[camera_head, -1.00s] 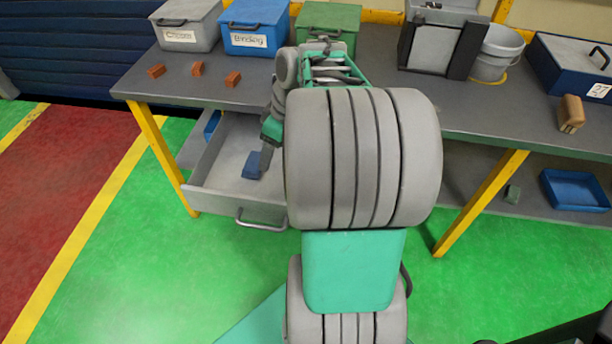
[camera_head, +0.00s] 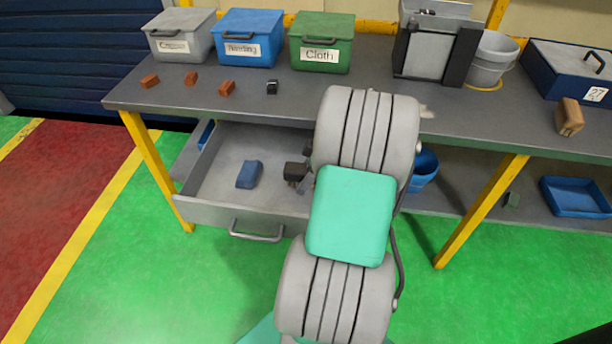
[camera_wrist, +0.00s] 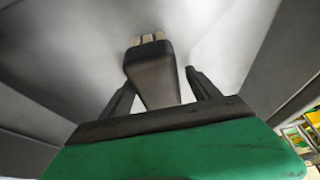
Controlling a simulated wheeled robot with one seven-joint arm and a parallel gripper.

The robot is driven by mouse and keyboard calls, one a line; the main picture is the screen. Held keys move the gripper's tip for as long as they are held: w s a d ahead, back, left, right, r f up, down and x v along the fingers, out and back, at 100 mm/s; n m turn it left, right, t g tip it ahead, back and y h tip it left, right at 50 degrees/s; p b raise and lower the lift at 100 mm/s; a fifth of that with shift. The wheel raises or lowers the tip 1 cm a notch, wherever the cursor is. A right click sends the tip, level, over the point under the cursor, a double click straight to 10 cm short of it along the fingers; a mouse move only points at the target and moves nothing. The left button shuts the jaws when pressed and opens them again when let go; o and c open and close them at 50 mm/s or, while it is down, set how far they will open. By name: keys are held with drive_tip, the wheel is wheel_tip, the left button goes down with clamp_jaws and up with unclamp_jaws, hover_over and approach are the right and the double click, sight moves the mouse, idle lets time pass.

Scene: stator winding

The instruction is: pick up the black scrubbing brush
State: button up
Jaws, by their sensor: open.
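The black scrubbing brush (camera_wrist: 153,78) shows in the wrist view as a dark block with pale tufts at its far end. It lies in the grey drawer (camera_head: 218,211). My gripper (camera_wrist: 160,80) is open, with one dark finger on each side of the brush's near part; whether they touch it I cannot tell. In the head view a small dark item (camera_head: 295,171) in the drawer, beside my arm, looks like the brush. My arm hides most of the gripper there.
A blue block (camera_head: 249,174) lies in the drawer, left of the dark item. The drawer walls stand close around the gripper, and the grey worktop (camera_head: 330,108) overhangs the back. A blue bucket (camera_head: 424,168) stands on the lower shelf to the right.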

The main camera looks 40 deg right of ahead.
sight(305, 168)
drive_tip(key=shift+f+b, duration=0.25)
drive_tip(key=shift+b, duration=0.05)
idle(0.5)
clamp_jaws()
idle(0.6)
drive_tip(key=shift+r+p, duration=0.5)
wheel_tip(305, 168, up, 3)
drive_tip(key=shift+d+f, duration=0.1)
drive_tip(key=shift+f, duration=0.05)
drive_tip(key=s+a+r, duration=0.8)
drive_tip(key=s+r, duration=0.2)
drive_tip(key=s, duration=0.1)
drive_tip(key=shift+s, duration=0.3)
